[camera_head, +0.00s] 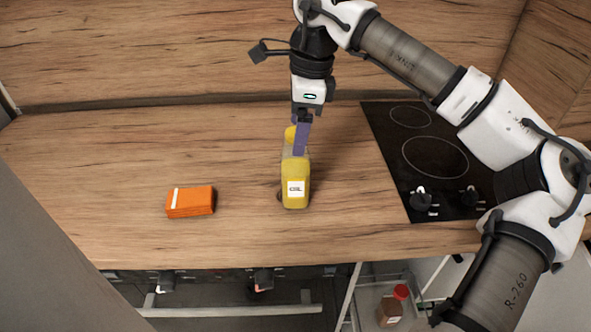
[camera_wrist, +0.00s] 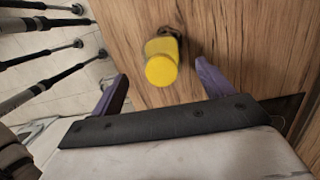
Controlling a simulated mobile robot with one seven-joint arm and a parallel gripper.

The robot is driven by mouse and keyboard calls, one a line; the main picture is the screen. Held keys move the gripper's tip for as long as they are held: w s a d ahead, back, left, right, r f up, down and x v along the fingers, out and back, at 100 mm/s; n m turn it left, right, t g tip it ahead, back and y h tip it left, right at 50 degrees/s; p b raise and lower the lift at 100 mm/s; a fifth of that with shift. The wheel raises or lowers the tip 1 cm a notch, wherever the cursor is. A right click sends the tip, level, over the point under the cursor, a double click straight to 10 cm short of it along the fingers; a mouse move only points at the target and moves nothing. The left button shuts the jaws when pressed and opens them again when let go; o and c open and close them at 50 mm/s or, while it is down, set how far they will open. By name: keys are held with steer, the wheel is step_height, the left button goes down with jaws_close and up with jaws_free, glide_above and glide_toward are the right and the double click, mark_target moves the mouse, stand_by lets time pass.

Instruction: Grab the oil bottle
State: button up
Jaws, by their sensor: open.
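The oil bottle (camera_head: 295,183) is yellow with a white label and a yellow cap, and stands on the wooden counter. In the wrist view the oil bottle (camera_wrist: 162,62) is seen from its cap end, between my two purple fingers and a little beyond their tips. My gripper (camera_head: 301,137) is at the top of the bottle in the head view, partly covering its neck and cap. In the wrist view my gripper (camera_wrist: 160,78) is open, with nothing between the fingers that I can see touching. Whether a finger touches the bottle cannot be told.
An orange box (camera_head: 190,201) with a white stripe lies on the counter left of the bottle. A black cooktop (camera_head: 430,160) with knobs is on the right. Below the counter, an open drawer area holds a red-capped brown jar (camera_head: 391,308).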

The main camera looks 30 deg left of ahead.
mark_target(296, 169)
steer(key=f, duration=0.2)
steer(key=f+p, duration=0.1)
steer(key=f, duration=0.1)
steer(key=shift+s+a+f, duration=0.1)
steer(key=shift+s+a, duration=0.1)
steer(key=shift+a, duration=0.2)
steer(key=shift+c, duration=0.5)
jaws_close()
